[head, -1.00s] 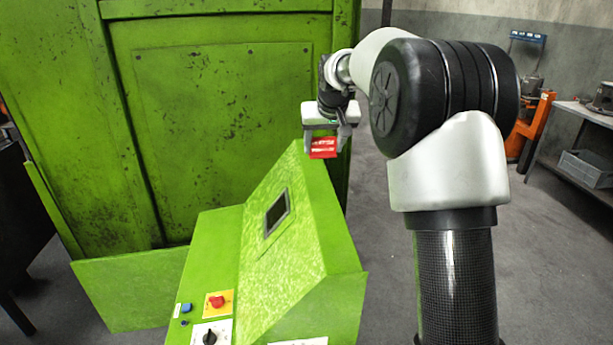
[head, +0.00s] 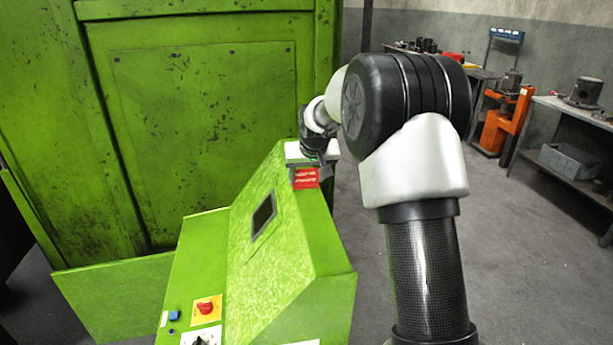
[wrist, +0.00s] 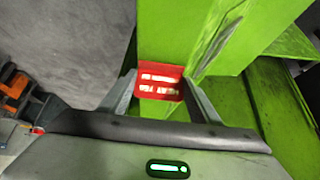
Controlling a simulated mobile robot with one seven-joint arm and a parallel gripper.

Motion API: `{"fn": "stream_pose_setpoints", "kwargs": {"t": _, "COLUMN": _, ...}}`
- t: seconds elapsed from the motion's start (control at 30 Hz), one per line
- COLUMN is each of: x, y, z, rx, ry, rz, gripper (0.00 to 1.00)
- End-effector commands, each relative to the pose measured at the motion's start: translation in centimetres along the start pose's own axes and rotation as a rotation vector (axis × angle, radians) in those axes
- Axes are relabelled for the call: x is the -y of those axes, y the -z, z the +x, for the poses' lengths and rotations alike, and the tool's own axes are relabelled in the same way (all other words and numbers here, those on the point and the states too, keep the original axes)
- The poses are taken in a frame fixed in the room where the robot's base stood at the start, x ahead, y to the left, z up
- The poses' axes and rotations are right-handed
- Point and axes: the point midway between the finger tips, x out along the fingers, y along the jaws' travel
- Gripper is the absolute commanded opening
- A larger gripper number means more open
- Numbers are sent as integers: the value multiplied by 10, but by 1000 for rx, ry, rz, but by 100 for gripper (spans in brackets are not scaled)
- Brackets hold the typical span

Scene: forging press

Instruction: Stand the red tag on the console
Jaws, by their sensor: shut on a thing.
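The red tag (head: 306,178) with white lettering is held at the far top end of the green console (head: 310,235). My gripper (head: 308,172) is shut on it. In the wrist view the red tag (wrist: 160,83) sits between the two fingers of my gripper (wrist: 158,92), with the green console top (wrist: 165,40) behind and below it. I cannot tell whether the tag's lower edge touches the console.
A dark screen (head: 263,216) is set in the console's sloped face, and a red knob (head: 205,307) is on its lower panel. The tall green press (head: 210,110) stands behind at the left. A grey bin (head: 572,160) sits on a shelf at the right. Open floor lies between.

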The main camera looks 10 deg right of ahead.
Motion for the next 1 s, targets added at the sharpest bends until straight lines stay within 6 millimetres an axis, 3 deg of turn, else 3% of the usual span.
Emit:
{"fn": "stream_pose_setpoints", "kwargs": {"t": 0.23, "x": 0, "y": -2, "z": 3, "rx": -1, "ry": 0, "rz": 0, "gripper": 36}}
{"fn": "stream_pose_setpoints", "kwargs": {"t": 0.27, "x": 0, "y": -1, "z": 2, "rx": -1, "ry": 0, "rz": 0, "gripper": 60}}
{"fn": "stream_pose_setpoints", "kwargs": {"t": 0.37, "x": 0, "y": -1, "z": 1, "rx": -1, "ry": 0, "rz": 0, "gripper": 76}}
{"fn": "stream_pose_setpoints", "kwargs": {"t": 0.77, "x": 0, "y": 2, "z": -7, "rx": -3, "ry": 0, "rz": 0, "gripper": 76}}
{"fn": "stream_pose_setpoints", "kwargs": {"t": 1.0, "x": 0, "y": 2, "z": -53, "rx": -5, "ry": -1, "rz": 0, "gripper": 76}}
